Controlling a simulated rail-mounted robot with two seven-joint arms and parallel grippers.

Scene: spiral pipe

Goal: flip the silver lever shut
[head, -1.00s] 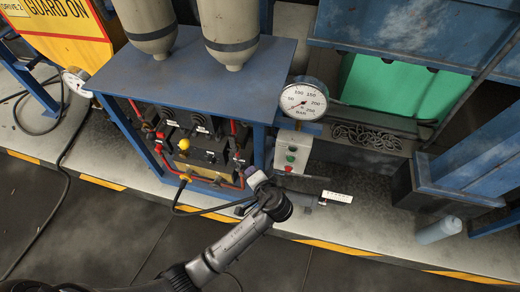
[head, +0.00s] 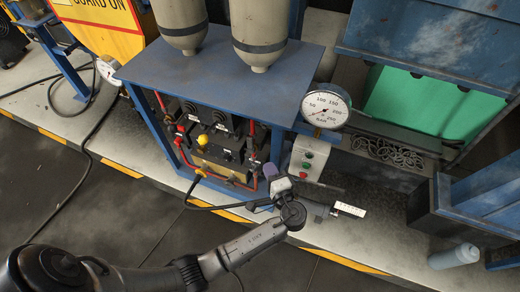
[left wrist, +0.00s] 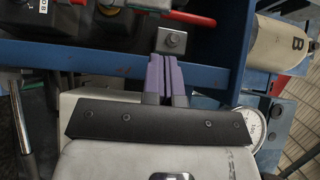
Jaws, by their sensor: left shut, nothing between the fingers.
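My left gripper (head: 271,172) is at the lower right front corner of the blue cabinet (head: 228,72), beside the control panel (head: 215,135). Its purple fingers (left wrist: 167,72) are shut together with nothing between them. In the left wrist view, a small silver square plate with a bolt (left wrist: 172,40) lies just beyond the fingertips, on the blue frame. I cannot tell whether it belongs to the silver lever, and I cannot make out the lever for sure in either view. My right gripper is not in view.
A pressure gauge (head: 326,106) and a small button box (head: 308,160) stand right of the cabinet. Two grey gas cylinders (head: 258,30) stand over it. A black cable runs by the gripper. The dark floor in front is clear.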

